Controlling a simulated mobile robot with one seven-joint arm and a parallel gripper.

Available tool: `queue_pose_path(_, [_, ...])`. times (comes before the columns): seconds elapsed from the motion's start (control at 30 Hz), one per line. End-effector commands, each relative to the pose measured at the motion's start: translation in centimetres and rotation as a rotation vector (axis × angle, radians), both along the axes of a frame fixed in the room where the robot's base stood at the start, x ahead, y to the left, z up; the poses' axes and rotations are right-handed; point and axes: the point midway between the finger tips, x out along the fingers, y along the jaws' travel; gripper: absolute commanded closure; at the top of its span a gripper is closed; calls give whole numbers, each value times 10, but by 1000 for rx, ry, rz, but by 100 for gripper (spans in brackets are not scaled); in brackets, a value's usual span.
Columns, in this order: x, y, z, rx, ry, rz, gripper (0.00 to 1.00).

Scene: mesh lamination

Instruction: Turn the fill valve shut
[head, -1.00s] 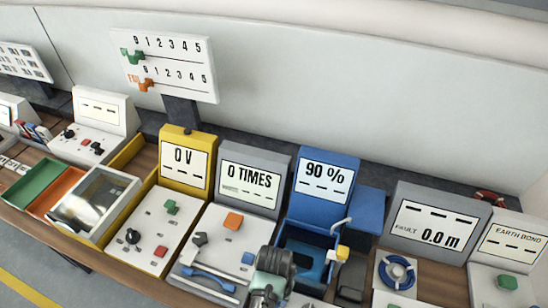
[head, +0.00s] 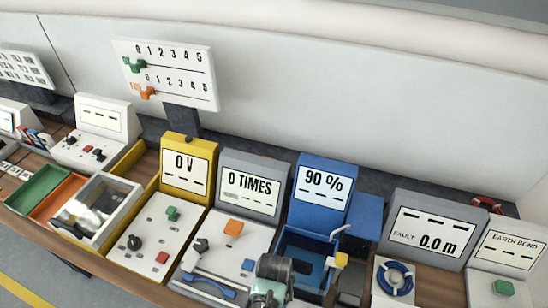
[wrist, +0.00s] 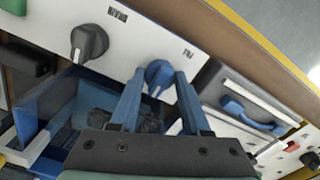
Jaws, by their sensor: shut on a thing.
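The fill valve is a round blue knob (wrist: 159,74) with a pale pointer mark on the white front panel of the blue tank unit. My gripper (wrist: 160,78) has its two blue fingers on either side of this knob and is shut on it. The blue tank unit (head: 323,191) shows 90 % on its screen in the head view. The fill valve is hidden in the head view, where my arm stands in front of the unit. A dark grey knob (wrist: 88,42) sits on the same panel, to the left in the wrist view.
The open blue tank (wrist: 40,105) lies beside the panel. A grey unit reading 0 TIMES (head: 249,187) stands left of the tank in the head view. A grey box with a blue handle (wrist: 240,108) is close to my fingers. A FAULT unit (head: 436,228) stands to the right.

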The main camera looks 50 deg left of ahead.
Motion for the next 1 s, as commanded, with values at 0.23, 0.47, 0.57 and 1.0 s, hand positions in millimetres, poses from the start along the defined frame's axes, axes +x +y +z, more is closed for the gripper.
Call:
queue_pose_path(0.23, [1, 1, 0, 1, -2, 1, 52])
queue_pose_path(0.47, [0, 0, 0, 0, -1, 1, 24])
queue_pose_path(0.57, [0, 0, 0, 0, -1, 0, 24])
queue_pose_path(1.0, [2, 1, 35, 4, -5, -1, 24])
